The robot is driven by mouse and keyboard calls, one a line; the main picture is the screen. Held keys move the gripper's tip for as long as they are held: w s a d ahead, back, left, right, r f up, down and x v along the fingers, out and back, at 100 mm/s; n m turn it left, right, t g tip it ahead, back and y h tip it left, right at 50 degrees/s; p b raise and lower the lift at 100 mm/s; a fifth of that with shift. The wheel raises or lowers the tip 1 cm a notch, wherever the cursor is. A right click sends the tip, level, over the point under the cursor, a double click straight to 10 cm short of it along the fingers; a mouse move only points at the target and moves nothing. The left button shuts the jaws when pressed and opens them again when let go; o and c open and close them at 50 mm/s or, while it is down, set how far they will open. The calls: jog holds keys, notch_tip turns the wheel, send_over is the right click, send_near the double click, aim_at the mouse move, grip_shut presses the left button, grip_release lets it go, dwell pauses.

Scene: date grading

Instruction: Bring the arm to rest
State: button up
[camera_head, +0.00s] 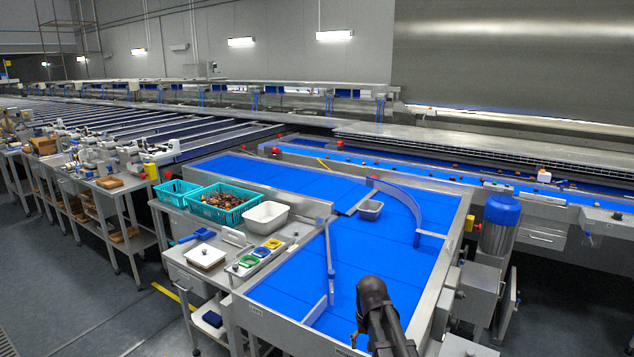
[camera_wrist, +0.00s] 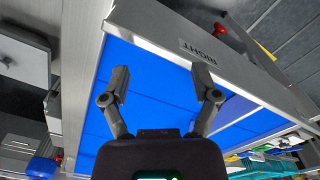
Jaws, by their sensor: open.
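My gripper (camera_wrist: 161,82) shows in the wrist view with its two dark fingers spread wide apart. It is open and nothing is between the fingers. Beyond them lie the blue belt (camera_wrist: 158,95) and its metal side rail (camera_wrist: 180,38), which carries a label reading "RIGHT". In the head view, my black arm (camera_head: 378,318) rises at the bottom, over the near right part of the blue belt (camera_head: 375,240). I cannot make out the fingers in that view.
On the left bench stand a teal crate of dates (camera_head: 222,203), an empty-looking teal crate (camera_head: 172,192) and a white bin (camera_head: 266,216). A small grey bin (camera_head: 370,210) is on the belt. A blue-topped motor (camera_head: 503,210) stands right of the belt. Much of the belt is clear.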

jog(key=s+d, duration=0.3)
jog(key=s, duration=1)
jog(key=shift+d, duration=0.3)
dwell(1.3)
